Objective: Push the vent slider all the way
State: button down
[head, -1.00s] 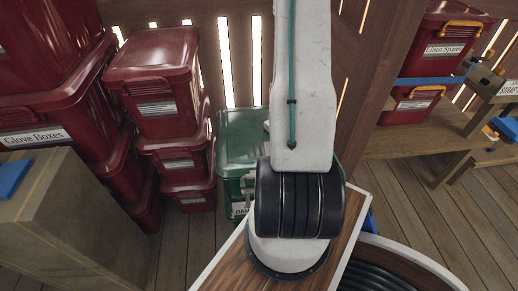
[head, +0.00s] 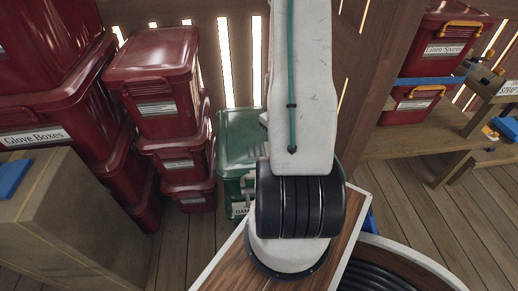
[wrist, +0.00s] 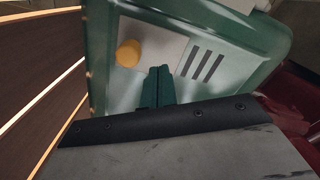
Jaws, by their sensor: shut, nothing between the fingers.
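The green lidded bin (head: 238,135) stands on the floor behind my arm in the head view, partly hidden by it. In the wrist view its green lid (wrist: 270,45) fills the upper middle. A pale plate (wrist: 150,30) on the lid carries a round yellow-orange knob (wrist: 129,53), which looks like the vent slider's. Three dark vent slots (wrist: 203,65) lie to the right of the knob. My gripper (wrist: 160,74) is shut and empty, its dark green fingertips over the plate between knob and slots, close to the knob. I cannot tell whether they touch it. The head view hides the gripper.
Stacked red bins (head: 160,90) stand left of the green bin, with another red stack (head: 430,60) on a wooden shelf at right. A slatted wooden wall (head: 235,50) is close behind. A cardboard-coloured box (head: 80,215) is at front left. Some plank floor is clear.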

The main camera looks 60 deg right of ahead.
notch_tip(320, 180, up, 4)
jog(key=shift+f, duration=0.15)
dwell(0.3)
dwell(0.5)
jog(key=s+a+r+n, duration=0.2)
jog(key=a+r, duration=1.4)
jog(key=a, duration=0.2)
jog(key=s+a+r+n+t, duration=0.1)
jog(key=s+a+r+n, duration=0.1)
jog(key=a+r, duration=1.4)
jog(key=shift+s+a+r, duration=0.15)
jog(key=shift+s+a, duration=0.65)
jog(key=shift+a, duration=0.4)
